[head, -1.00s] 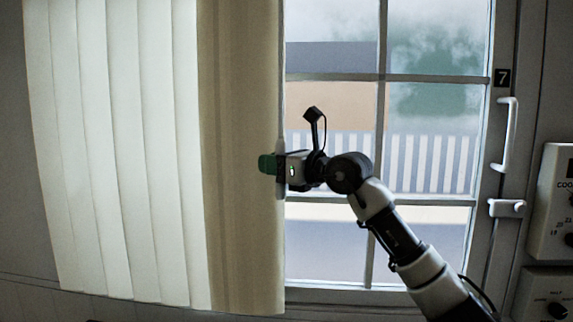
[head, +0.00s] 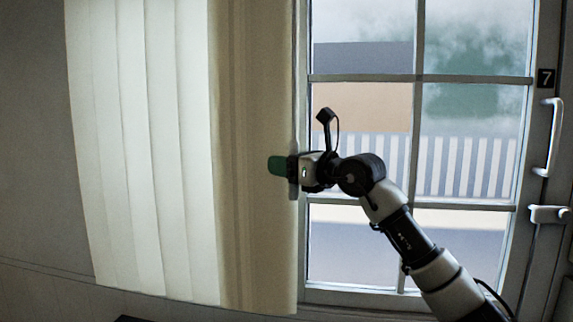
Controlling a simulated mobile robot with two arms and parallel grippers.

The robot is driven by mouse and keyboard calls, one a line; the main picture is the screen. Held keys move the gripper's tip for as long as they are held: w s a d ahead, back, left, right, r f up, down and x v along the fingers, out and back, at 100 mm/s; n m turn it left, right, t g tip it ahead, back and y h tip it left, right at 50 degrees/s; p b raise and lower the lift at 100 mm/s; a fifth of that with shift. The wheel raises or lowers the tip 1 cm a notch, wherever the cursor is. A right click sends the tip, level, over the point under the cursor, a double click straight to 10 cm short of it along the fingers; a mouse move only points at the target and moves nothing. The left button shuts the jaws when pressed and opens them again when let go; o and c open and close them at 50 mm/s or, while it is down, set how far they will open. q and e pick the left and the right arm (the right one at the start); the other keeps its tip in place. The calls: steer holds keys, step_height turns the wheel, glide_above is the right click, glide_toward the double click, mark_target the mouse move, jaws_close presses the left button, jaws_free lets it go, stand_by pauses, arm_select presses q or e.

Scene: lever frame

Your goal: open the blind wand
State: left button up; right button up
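The blind (head: 160,150) hangs at the left, with pale vertical slats and a beige band (head: 250,230) along its right side. My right gripper (head: 278,166), with green fingertips, is at the right edge of this band, in front of it. The fingers are seen side-on as one green shape, so I cannot tell how far apart they are or whether they hold anything. I cannot make out a separate wand; the gripper may be hiding part of it. My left gripper is not in view.
The window (head: 415,140) with its bars is uncovered right of the blind. Grey wall (head: 35,150) lies left of the blind.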

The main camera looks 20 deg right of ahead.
steer(key=shift+s+d+f+b, duration=0.1)
steer(key=shift+s+d+b, duration=0.1)
steer(key=shift+s+b, duration=0.1)
steer(key=b+v, duration=0.4)
steer(key=v, duration=0.6)
steer(key=shift+b, duration=0.35)
steer(key=shift+d, duration=0.1)
